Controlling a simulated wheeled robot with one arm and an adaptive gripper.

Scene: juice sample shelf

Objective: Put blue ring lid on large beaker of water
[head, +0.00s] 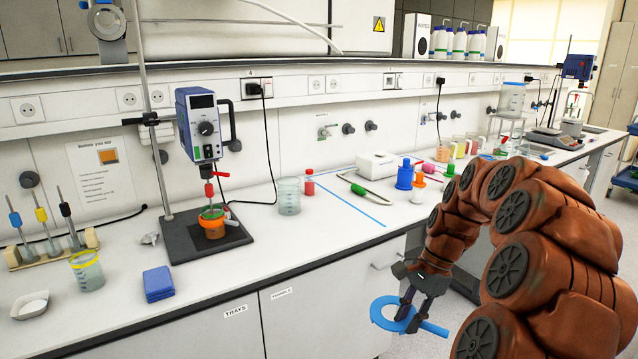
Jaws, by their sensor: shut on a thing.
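A flat blue ring lid (374,313) with a short tab is held in my gripper (407,313) at the lower middle right. The dark fingers are shut on the ring, in front of the bench's front edge and over the cabinet doors. A clear beaker of water (289,197) stands upright on the white bench, up and left of my gripper, with its top uncovered. A smaller beaker with a yellow rim (87,271) stands at the left front. Which beaker is meant by the large one is not fully certain; the clear one looks larger.
A stirrer (201,125) on a stand is left of the beaker, with an orange-banded vessel under it.

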